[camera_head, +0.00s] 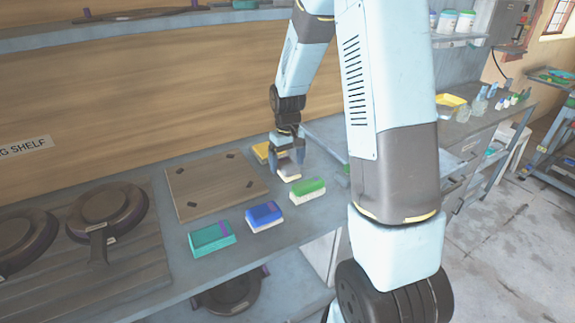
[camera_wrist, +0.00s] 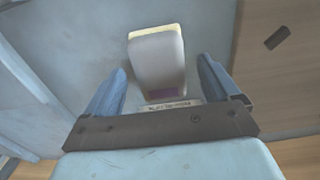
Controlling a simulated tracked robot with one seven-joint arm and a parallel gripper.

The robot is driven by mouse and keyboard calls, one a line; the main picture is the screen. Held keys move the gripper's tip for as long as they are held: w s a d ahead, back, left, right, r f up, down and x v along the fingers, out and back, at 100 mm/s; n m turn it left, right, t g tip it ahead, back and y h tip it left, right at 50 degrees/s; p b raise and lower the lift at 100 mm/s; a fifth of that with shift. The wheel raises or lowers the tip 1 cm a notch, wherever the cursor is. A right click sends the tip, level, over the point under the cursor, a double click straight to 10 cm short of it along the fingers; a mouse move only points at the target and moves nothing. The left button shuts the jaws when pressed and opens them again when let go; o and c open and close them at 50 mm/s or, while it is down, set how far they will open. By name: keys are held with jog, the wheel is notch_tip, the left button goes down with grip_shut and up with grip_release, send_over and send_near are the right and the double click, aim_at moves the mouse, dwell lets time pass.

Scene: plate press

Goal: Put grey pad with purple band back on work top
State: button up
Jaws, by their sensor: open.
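The grey pad (camera_head: 289,172) with a pale underside sits at the work top (camera_head: 262,262), in a row with other coloured pads. In the wrist view the grey pad (camera_wrist: 157,60) shows its purple band near the lower end. My gripper (camera_head: 289,155) is right above the pad, pointing down. In the wrist view my gripper (camera_wrist: 162,78) is open, with one blue finger on each side of the pad and a visible gap to each. Whether the pad's underside fully touches the work top is hard to tell.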

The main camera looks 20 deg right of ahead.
aim_at(287, 164)
notch_tip(287, 164, up, 11)
jog(key=s+r+t, duration=0.2)
jog(key=s+r, duration=0.9)
jog(key=s+r+m+t, duration=0.2)
jog(key=s+r+t, duration=0.1)
jog(key=s, duration=1.3)
jog(key=shift+r+t, duration=0.3)
jog(key=shift+r, duration=0.35)
